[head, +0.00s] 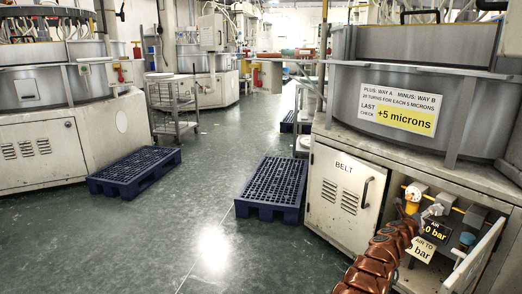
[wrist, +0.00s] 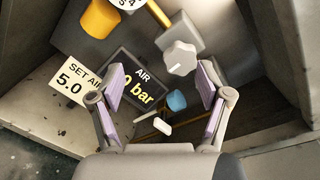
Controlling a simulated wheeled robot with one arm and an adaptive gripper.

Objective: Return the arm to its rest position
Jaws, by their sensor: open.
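My arm (head: 372,268), with copper-coloured segments, reaches from the bottom of the head view into the open compartment of the right machine's cabinet (head: 330,205). My gripper (wrist: 160,70) is open and empty, with its two purple-padded fingers spread apart in the wrist view. A pale grey knob (wrist: 180,57) shows between the fingertips. I cannot tell whether it lies between them or beyond them. A blue knob (wrist: 176,99) and a white lever (wrist: 158,128) show lower between the fingers. In the head view the gripper is small and partly hidden.
A black AIR display (wrist: 135,86) and a white SET AIR sign (wrist: 76,82) are beside the left finger. A yellow cap (wrist: 100,17) is upper left. The compartment's open door (head: 474,258) stands close right of my arm. Blue pallets (head: 272,187) (head: 134,170) lie on clear floor.

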